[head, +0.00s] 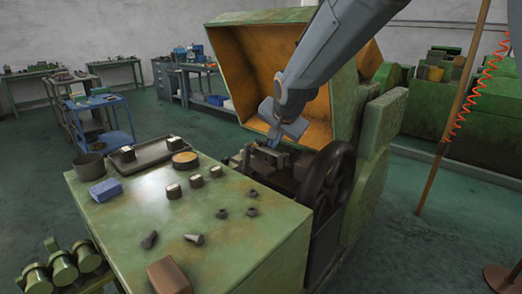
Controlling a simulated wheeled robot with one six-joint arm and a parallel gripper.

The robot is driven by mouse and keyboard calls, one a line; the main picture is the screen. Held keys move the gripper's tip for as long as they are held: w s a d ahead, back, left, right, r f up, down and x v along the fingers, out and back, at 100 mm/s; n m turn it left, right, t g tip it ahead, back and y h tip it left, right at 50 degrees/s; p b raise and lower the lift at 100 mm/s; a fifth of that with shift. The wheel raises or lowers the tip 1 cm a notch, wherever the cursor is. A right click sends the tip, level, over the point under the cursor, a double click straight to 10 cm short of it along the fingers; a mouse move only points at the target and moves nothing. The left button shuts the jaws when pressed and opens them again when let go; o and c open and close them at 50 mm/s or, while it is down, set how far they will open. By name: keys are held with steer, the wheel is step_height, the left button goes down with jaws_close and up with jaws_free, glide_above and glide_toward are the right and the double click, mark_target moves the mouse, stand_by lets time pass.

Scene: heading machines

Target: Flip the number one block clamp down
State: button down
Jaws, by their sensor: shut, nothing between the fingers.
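My gripper (277,141) hangs at the end of my grey arm, in the opening of the green heading machine (352,120). Its fingers point down and look shut and empty. Just below them is the dark metal die area with block clamps (262,158). The fingertips are at or just above these parts; I cannot tell whether they touch. The clamps are small and partly behind my gripper, so I cannot make out which is number one or whether it is up or down.
A dark flywheel (332,185) stands right of the clamps. The raised guard (235,65) with its orange inside is behind my arm.

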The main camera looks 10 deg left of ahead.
steer(key=w+a+f+p, duration=0.4)
steer(key=w+a+f, duration=0.2)
steer(key=w+f, duration=0.1)
steer(key=shift+w, duration=0.3)
stand_by(0.3)
steer(key=shift+a, duration=0.1)
